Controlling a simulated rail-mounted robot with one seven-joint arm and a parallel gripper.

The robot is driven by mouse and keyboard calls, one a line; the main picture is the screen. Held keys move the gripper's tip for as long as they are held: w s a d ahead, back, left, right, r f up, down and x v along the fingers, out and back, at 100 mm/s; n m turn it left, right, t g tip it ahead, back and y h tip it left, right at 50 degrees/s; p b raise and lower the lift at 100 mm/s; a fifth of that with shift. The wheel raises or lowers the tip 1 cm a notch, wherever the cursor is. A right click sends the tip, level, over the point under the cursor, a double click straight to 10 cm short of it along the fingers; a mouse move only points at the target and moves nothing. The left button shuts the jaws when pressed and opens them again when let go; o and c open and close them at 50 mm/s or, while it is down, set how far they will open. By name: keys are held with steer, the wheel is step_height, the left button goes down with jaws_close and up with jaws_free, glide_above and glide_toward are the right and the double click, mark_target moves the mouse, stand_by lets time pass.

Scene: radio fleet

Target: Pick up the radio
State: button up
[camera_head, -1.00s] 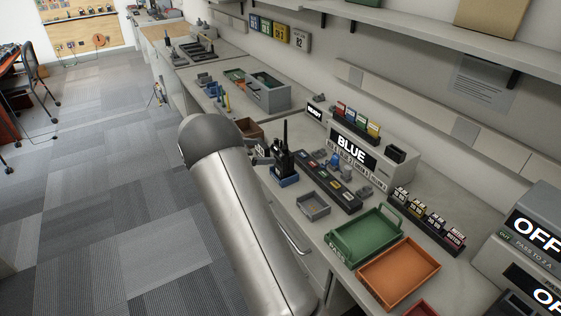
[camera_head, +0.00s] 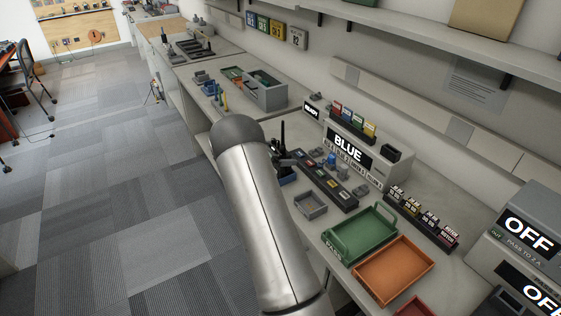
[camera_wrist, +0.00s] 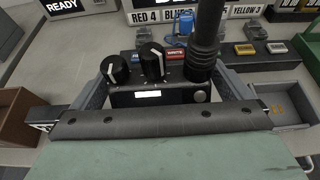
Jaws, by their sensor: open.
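My gripper (camera_wrist: 163,88) is open, with one finger at each side of the radio's top. I cannot tell whether the fingers touch it.
A grey tray (camera_head: 311,205), a green tray (camera_head: 361,233) and an orange tray (camera_head: 395,270) lie on the bench to the right. A dark strip with coloured labels (camera_head: 328,186) runs behind the radio. The BLUE display box (camera_head: 349,150) stands further back.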

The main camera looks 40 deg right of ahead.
steer(key=c, duration=1.3)
steer(key=shift+c, duration=0.2)
steer(key=shift+r, duration=0.2)
